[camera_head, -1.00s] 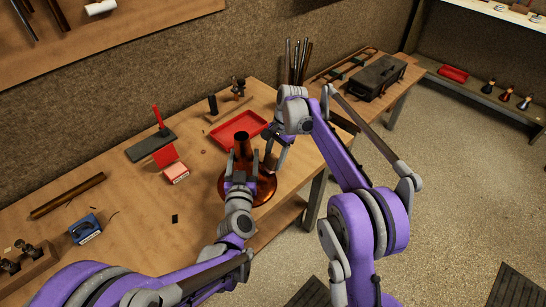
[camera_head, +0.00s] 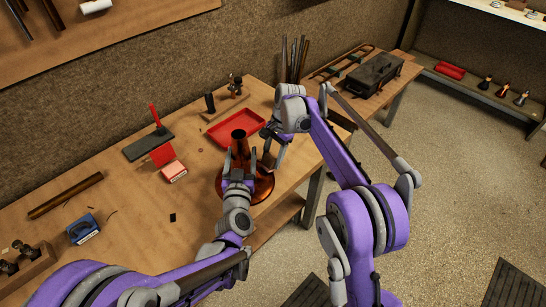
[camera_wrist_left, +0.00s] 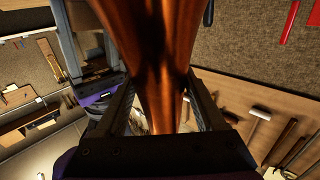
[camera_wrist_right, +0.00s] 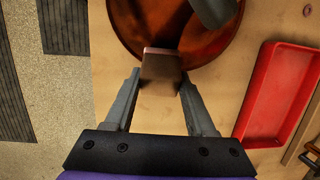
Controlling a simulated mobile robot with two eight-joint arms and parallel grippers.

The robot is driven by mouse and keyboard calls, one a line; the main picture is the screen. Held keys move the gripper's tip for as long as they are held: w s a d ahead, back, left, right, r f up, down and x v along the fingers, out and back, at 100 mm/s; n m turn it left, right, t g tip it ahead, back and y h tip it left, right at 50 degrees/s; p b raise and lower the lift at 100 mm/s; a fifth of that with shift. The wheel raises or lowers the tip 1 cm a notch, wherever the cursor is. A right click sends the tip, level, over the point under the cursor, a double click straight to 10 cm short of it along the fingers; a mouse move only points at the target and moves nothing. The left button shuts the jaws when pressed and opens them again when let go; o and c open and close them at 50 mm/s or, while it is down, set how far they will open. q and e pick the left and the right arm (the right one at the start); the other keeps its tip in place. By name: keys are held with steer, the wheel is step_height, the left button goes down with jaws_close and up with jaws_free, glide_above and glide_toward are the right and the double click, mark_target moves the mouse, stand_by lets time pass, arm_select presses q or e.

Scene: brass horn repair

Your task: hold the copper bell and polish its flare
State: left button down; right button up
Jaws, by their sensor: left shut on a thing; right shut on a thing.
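The copper bell (camera_head: 262,188) stands on the workbench with its wide flare down and its narrow neck up. My left gripper (camera_head: 238,160) is shut on the bell's neck; in the left wrist view the copper tube (camera_wrist_left: 160,40) runs between the fingers. My right gripper (camera_head: 269,152) is at the right side of the bell, shut on a small brown block (camera_wrist_right: 161,72). In the right wrist view the block overlaps the near edge of the flare (camera_wrist_right: 190,40); whether it touches is hard to tell. My left gripper hides part of the bell in the head view.
A red tray (camera_head: 237,127) lies just behind the bell. A red-and-white box (camera_head: 174,172), a dark slab (camera_head: 148,146) and a blue object (camera_head: 84,229) lie to the left. Upright rods (camera_head: 293,60) stand behind my right arm. The bench's front edge is close to the bell.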

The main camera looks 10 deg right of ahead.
steer(key=shift+w+a, duration=0.2)
steer(key=shift+w, duration=0.15)
steer(key=shift+w+a, duration=0.15)
stand_by(0.3)
steer(key=shift+w+d+r, duration=0.25)
steer(key=shift+d+r, duration=0.2)
steer(key=shift+r, duration=0.2)
steer(key=shift+w+d+r, duration=0.25)
steer(key=shift+d+r, duration=0.15)
steer(key=shift+r, duration=0.3)
steer(key=shift+w+d+r, duration=0.25)
steer(key=shift+d+r, duration=0.2)
steer(key=shift+r, duration=0.2)
arm_select(q)
jaws_free()
steer(key=s+a, duration=0.2)
steer(key=s, duration=1)
